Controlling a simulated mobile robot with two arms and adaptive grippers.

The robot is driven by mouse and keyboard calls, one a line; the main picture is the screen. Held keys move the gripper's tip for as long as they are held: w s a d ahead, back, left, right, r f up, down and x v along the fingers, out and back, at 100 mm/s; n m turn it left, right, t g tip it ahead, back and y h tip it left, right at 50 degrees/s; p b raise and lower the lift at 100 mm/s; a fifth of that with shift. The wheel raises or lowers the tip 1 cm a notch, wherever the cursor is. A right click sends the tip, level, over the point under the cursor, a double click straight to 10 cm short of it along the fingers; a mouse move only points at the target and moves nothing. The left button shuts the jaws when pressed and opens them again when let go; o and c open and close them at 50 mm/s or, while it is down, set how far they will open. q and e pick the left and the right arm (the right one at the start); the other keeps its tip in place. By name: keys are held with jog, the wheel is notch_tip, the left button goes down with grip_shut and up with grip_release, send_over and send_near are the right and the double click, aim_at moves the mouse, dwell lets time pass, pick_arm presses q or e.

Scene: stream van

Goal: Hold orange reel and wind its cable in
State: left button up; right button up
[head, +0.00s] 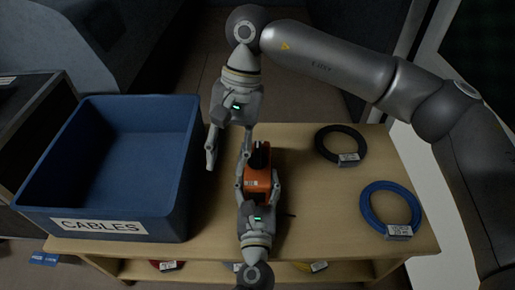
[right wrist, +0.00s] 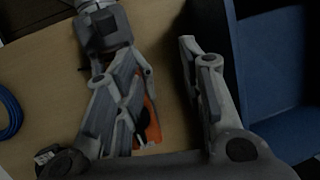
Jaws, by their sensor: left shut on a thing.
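The orange reel (head: 258,182) stands over the middle of the wooden table, with a black part (head: 259,156) on its far side. My left gripper (head: 259,183), reaching in from the near edge, is shut on the reel. My right gripper (head: 229,150) comes from the far side and is open, with one finger beside the black part and the other out to the left. In the right wrist view the orange reel (right wrist: 152,122) shows partly behind one finger of my right gripper (right wrist: 168,62). A short dark piece, perhaps cable, shows right of the left gripper; most cable is not visible.
A blue bin (head: 112,211) labelled CABLES stands on the left. A black cable coil (head: 322,146) and a blue cable coil (head: 367,207), both tagged, lie on the right of the table (head: 330,240). More tagged items sit on a lower shelf.

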aim_at(258, 153)
jog(key=w+d+r+t+h, duration=0.2)
jog(key=w+d+r+t, duration=0.15)
jog(key=w+d, duration=0.35)
jog(key=shift+n, duration=0.3)
jog(key=f, duration=0.3)
jog(key=a+f, duration=0.1)
jog(key=f, duration=0.3)
jog(key=w+f, duration=0.1)
jog(key=f, duration=0.3)
jog(key=shift+a+f, duration=0.15)
jog(key=shift+a, duration=0.05)
grip_shut()
